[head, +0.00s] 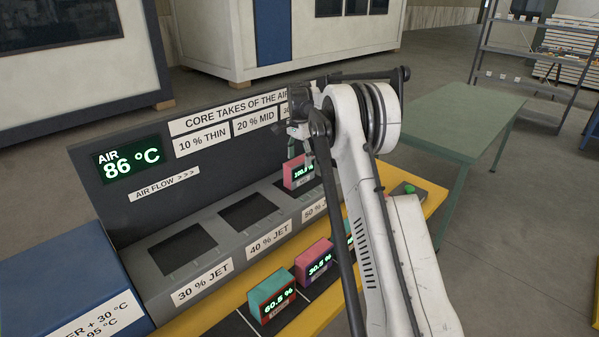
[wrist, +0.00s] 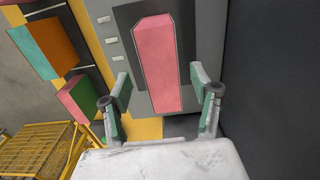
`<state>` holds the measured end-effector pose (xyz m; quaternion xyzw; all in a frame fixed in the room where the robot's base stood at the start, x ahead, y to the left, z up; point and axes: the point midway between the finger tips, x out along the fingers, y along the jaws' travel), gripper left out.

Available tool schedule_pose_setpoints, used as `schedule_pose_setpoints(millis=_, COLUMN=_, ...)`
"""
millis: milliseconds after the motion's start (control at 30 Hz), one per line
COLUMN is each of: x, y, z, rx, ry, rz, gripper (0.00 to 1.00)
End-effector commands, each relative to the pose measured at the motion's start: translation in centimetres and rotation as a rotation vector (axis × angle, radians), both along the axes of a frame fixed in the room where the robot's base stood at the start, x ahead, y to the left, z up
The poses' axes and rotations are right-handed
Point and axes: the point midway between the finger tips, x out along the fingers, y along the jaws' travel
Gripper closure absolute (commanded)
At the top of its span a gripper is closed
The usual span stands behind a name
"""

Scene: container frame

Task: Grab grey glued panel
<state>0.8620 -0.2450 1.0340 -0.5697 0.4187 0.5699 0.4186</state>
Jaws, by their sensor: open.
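No panel that I can pick out as the grey glued one shows in either view. My gripper (head: 306,158) is open above the right part of the grey console (head: 200,240). A pink-red block (head: 294,174) with a lit display is at the gripper, by the right-hand slot. In the wrist view the long pink block (wrist: 158,65) stands over a dark slot, between and beyond the open fingers (wrist: 163,95). I see gaps on both sides, so the fingers do not appear to grip it. My arm hides the console's right end.
A teal block (head: 269,293) and a pink block (head: 313,262) stand on the front ledge; another is mostly hidden by my arm. Two slots (head: 182,249) (head: 247,211) look empty. A blue box (head: 65,280) is left, a green table (head: 455,120) right.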

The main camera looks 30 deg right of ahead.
Motion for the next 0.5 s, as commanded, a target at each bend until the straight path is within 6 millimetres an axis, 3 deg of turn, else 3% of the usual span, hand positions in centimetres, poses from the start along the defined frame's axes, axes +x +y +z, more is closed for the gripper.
schedule_pose_setpoints(millis=167, x=0.1, y=-0.1, z=-1.0, rx=0.0, ry=0.0, rz=0.0, gripper=0.41)
schedule_pose_setpoints(millis=500, x=0.2, y=-0.2, z=-5.1, rx=0.0, ry=0.0, rz=0.0, gripper=0.41)
